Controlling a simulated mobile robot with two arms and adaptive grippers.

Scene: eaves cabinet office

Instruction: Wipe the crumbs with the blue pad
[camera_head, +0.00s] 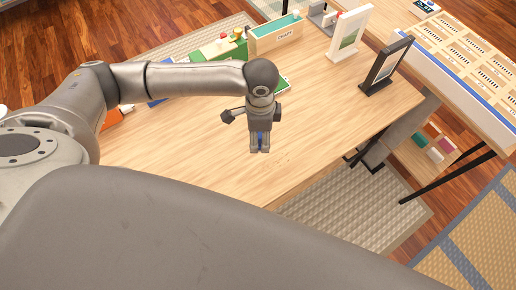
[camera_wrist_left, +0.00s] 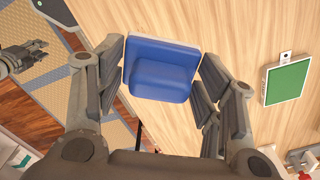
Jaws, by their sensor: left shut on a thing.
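The blue pad (camera_wrist_left: 160,72) sits between the fingers of my left gripper (camera_wrist_left: 160,80) in the left wrist view. The fingers are shut on it, one on each side. In the head view my left gripper (camera_head: 260,148) points down over the wooden desk (camera_head: 190,150), near its front edge, and only a little blue of the pad shows between the fingers. Faint small specks, perhaps crumbs (camera_head: 284,160), lie on the desk just right of the gripper. My right gripper (camera_wrist_left: 28,60) shows at the left of the wrist view, away from the desk, with its fingers apart and empty.
A green-fronted box (camera_head: 275,37), a white frame (camera_head: 348,35) and a dark frame (camera_head: 385,68) stand along the desk's far side. A green panel (camera_wrist_left: 286,83) lies on the desk in the wrist view.

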